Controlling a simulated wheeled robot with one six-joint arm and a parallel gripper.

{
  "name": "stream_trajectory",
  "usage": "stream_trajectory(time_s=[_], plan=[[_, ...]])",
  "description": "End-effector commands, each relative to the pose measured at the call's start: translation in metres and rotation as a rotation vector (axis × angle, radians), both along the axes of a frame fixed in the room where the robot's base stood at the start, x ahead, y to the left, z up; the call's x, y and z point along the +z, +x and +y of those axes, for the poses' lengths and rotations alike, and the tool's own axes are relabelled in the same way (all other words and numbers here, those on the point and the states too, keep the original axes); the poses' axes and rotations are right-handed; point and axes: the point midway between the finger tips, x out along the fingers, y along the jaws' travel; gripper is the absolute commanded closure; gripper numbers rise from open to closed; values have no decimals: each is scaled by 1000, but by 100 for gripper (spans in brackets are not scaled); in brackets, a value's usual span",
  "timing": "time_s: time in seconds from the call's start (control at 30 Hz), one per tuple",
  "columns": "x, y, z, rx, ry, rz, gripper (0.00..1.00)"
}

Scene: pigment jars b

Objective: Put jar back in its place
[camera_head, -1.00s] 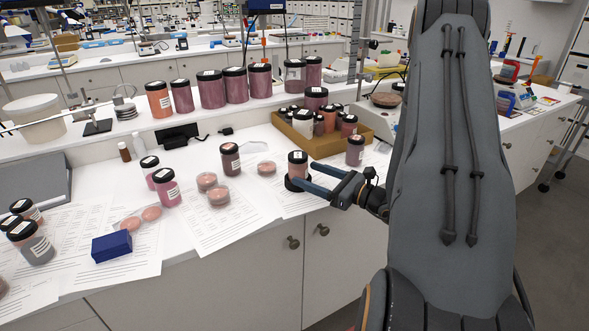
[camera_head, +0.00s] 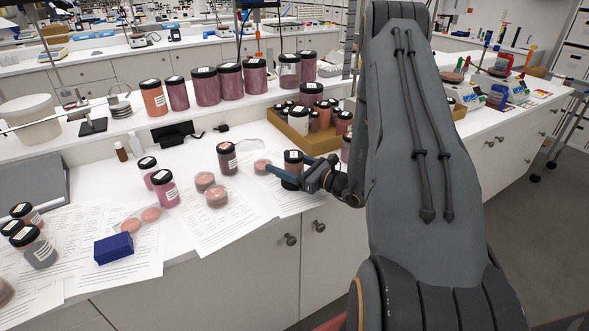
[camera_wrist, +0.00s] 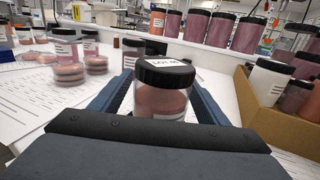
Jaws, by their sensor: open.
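A pink jar with a black, white-labelled lid (camera_head: 293,156) stands upright on the bench near its front edge. It fills the middle of the wrist view (camera_wrist: 162,100). My gripper (camera_head: 290,172) is open, its fingers (camera_wrist: 163,92) on either side of this jar. The fingers hide part of its lower body in the head view. I cannot tell whether either finger touches it. A brown cardboard tray (camera_head: 296,147) behind it to the right holds several jars. It also shows at the right of the wrist view (camera_wrist: 272,118).
Flat pink dishes (camera_head: 217,196) and a dark-lidded jar (camera_head: 227,158) stand to the left on paper sheets. A row of large jars (camera_head: 205,87) lines the raised shelf. A blue box (camera_head: 113,247) lies at the front left. My arm hides the bench to the right.

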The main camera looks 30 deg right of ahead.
Motion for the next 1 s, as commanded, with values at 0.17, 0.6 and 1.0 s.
stream_trajectory(time_s=[0.17, 0.6, 1.0], plan=[[0, 2, 0, -1, 0, 0, 31], [0, 1, 0, -1, -1, 0, 83], [10, 2, 0, -1, -2, -2, 83]])
